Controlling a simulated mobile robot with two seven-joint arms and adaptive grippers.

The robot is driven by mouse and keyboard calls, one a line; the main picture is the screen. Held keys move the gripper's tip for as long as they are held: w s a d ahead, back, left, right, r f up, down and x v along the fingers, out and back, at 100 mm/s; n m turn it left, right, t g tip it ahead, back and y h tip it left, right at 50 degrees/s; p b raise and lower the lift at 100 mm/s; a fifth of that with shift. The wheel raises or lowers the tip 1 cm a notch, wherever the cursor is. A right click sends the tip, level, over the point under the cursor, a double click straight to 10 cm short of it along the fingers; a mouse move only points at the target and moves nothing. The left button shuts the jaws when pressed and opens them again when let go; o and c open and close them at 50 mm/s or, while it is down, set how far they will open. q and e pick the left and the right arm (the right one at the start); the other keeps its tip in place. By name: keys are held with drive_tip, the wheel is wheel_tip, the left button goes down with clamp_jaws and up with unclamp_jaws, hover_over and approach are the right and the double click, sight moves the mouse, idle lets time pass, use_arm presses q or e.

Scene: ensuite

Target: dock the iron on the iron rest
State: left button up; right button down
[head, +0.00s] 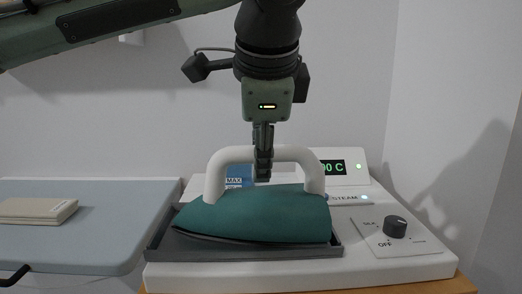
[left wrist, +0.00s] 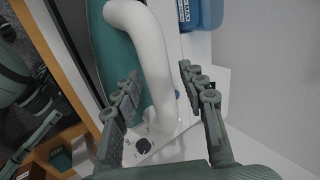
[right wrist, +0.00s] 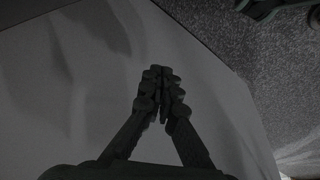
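The iron (head: 255,214) has a teal body and a white arched handle (head: 232,154). It rests over the dark grey tray of the iron rest (head: 163,250), on the white steam station, nose to the left. Whether its sole lies fully flat in the tray is hard to tell. My left gripper (head: 263,167) points down at the handle. In the left wrist view, the left gripper (left wrist: 160,76) is open, with one finger on each side of the handle (left wrist: 152,55) and a gap beside the right finger. My right gripper (right wrist: 161,75) is shut and empty, away from the iron.
The white station (head: 300,272) has a dark knob (head: 395,227) on its right and a lit green display (head: 333,167) behind. A blue water tank (head: 239,176) stands behind the handle. A grey-blue ironing board (head: 90,228) with folded beige cloth (head: 36,210) is on the left.

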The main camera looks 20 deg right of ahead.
drive_tip(key=shift+s, duration=0.1)
use_arm(q)
drive_tip(key=shift+s+r, duration=0.15)
drive_tip(key=shift+r, duration=0.35)
drive_tip(key=v, duration=1.1)
use_arm(e)
drive_tip(key=shift+f, duration=0.25)
use_arm(q)
drive_tip(key=shift+s, duration=0.1)
